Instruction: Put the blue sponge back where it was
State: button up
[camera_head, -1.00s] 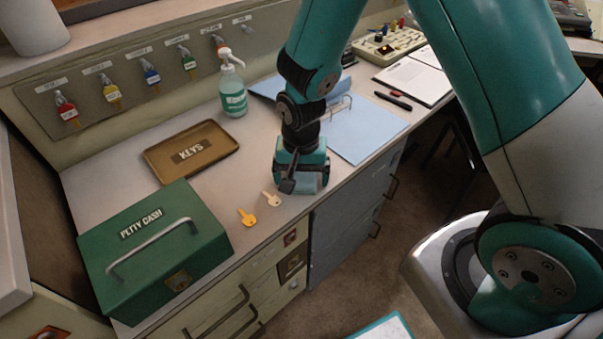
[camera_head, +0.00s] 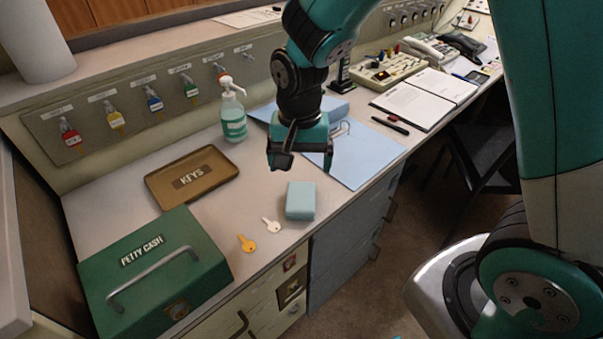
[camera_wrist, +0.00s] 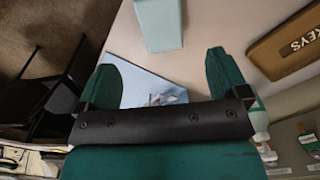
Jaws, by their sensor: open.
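The green petty cash box (camera_head: 160,285), brown keys tray (camera_head: 165,190) and soap bottle (camera_head: 233,120) stand left. A blue folder (camera_head: 365,155) lies behind right.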

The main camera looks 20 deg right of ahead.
jog(key=s+a+r+n+y, duration=0.2)
jog(key=s+r+n, duration=0.4)
jog(key=s, duration=0.3)
jog(key=s+a+r+n+y, duration=0.2)
jog(key=s+r+n, duration=0.4)
jog(key=s+r, duration=0.1)
jog(key=shift+s+r+n, duration=0.3)
jog(key=shift+s, duration=0.6)
jog(key=shift+r, duration=0.15)
notch_tip(320, 180, up, 6)
jog(key=p, duration=0.6)
jog(key=shift+f, duration=0.2)
